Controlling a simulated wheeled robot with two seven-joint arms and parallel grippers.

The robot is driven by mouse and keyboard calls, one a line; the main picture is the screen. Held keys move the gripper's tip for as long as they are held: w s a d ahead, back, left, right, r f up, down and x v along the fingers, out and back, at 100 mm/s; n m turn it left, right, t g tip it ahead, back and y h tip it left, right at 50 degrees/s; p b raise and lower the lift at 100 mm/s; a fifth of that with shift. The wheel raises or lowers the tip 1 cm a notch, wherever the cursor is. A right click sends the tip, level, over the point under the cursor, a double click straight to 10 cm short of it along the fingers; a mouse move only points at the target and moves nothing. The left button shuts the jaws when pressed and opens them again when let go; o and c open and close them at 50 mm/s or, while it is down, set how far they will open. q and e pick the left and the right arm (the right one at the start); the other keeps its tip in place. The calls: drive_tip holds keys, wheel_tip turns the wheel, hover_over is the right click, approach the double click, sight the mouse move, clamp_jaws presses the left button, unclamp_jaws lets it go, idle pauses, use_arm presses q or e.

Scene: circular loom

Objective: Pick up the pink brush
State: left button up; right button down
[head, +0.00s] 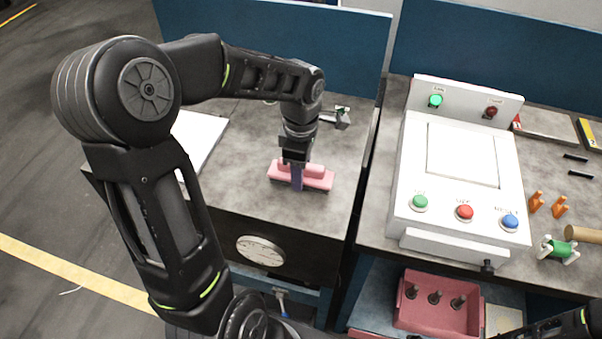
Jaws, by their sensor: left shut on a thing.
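The pink brush (316,179) lies lengthwise across the left worktable, in the middle of the head view. It has a pink body with a dark lower edge. My left gripper (297,178) points down from above and is shut on the brush near its middle. The fingers cover part of the brush's front face. The brush is at or very near the table top; I cannot tell whether there is a gap under it. My right gripper is out of view; only part of my right arm shows at the lower right edge.
A white control box (402,190) with coloured buttons stands on the right table. A white sheet or board (205,135) lies left of the brush, partly behind my arm. A small metal tool (341,117) lies behind the brush. A pink tray (408,318) sits on a lower shelf.

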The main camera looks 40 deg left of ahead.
use_arm(q)
clamp_jaws()
drive_tip(key=shift+r, duration=0.1)
wheel_tip(320, 180, up, 10)
drive_tip(key=shift+f+b, duration=0.1)
drive_tip(key=shift+b, duration=0.5)
idle(0.4)
